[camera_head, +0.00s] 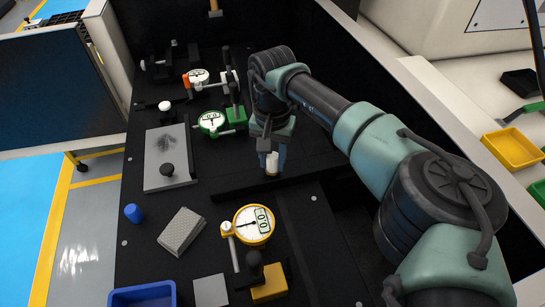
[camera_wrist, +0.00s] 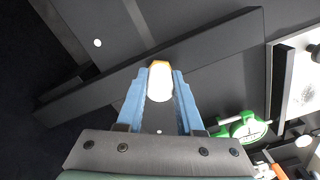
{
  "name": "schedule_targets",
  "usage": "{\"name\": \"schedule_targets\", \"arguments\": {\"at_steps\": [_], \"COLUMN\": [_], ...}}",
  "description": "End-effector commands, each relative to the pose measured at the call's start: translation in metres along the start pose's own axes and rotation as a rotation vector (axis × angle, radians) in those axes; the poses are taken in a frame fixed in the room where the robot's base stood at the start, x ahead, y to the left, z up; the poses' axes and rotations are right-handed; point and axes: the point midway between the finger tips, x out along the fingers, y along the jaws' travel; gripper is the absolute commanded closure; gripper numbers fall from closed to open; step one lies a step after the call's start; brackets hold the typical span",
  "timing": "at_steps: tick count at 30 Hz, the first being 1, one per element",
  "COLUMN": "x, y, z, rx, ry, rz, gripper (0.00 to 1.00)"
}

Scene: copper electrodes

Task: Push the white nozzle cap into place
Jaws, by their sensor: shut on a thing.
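My gripper (camera_head: 271,152) points down over the black bench at the middle of the head view. In the wrist view its two light-blue fingers (camera_wrist: 160,78) are closed on the sides of the white nozzle cap (camera_wrist: 160,88). An orange edge (camera_wrist: 160,63) shows at the far end of the cap. The cap also shows in the head view (camera_head: 271,164), just below the fingers. It appears to be over or against a long dark bar (camera_head: 235,189). I cannot tell whether the cap touches the bar, and no separate nozzle is clearly visible.
A yellow dial gauge (camera_head: 253,225) stands in front of the bar, and a green dial gauge (camera_head: 212,122) stands to the left. A grey plate (camera_head: 170,178) with a black knob, a blue cap (camera_head: 133,213) and a grey block (camera_head: 182,231) are at left. Dark bench surface lies between them.

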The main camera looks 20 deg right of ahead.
Motion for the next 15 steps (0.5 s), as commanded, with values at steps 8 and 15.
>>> {"name": "schedule_targets", "arguments": {"at_steps": [8, 15], "x": [0.0, -0.001], "y": [-0.0002, -0.0001], "z": [0.0, -0.0001], "rx": [0.0, 0.0], "ry": [0.0, 0.0], "rz": [0.0, 0.0], "gripper": [0.29, 0.29]}}
